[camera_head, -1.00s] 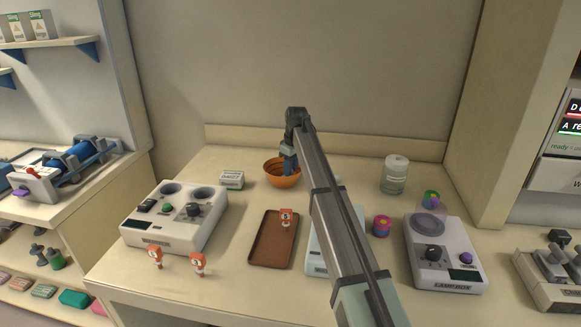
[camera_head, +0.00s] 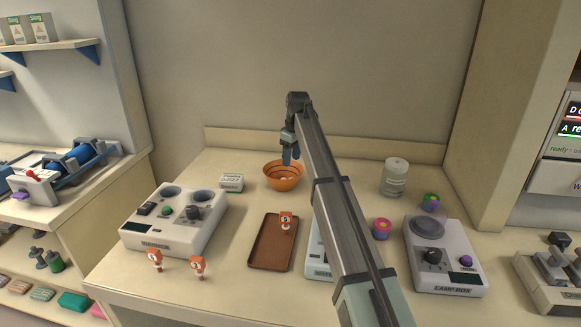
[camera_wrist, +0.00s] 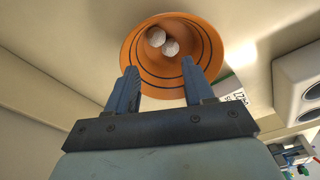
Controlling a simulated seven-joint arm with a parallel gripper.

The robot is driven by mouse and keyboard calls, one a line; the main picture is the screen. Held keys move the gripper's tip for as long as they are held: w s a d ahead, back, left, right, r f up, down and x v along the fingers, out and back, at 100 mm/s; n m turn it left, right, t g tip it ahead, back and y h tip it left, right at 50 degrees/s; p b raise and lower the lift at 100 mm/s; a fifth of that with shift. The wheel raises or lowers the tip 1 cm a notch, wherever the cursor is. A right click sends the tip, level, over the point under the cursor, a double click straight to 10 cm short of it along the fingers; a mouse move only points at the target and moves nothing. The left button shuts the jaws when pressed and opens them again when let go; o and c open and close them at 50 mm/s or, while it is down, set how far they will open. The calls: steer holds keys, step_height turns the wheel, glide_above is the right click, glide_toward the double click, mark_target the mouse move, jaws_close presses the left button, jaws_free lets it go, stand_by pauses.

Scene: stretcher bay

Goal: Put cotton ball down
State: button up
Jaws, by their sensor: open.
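Two white cotton balls lie together inside the orange bowl (camera_head: 284,183). In the wrist view one cotton ball (camera_wrist: 157,37) is at the left and the other (camera_wrist: 170,47) just right of it. The bowl (camera_wrist: 135,62) has dark rings on its inner wall. My gripper (camera_head: 290,162) is above the bowl. In the wrist view my gripper (camera_wrist: 160,75) shows its two fingers spread apart with nothing between them.
A small white box (camera_head: 231,182) stands left of the bowl. A brown tray (camera_head: 265,255) lies in front, with an orange-and-white marker (camera_head: 286,221) at it. A lidded glass jar (camera_head: 395,178) stands at the right. White devices (camera_head: 165,232) flank the work area.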

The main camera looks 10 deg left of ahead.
step_height(320, 180, up, 7)
steer(key=shift+s+d, duration=0.2)
steer(key=shift+d, duration=0.2)
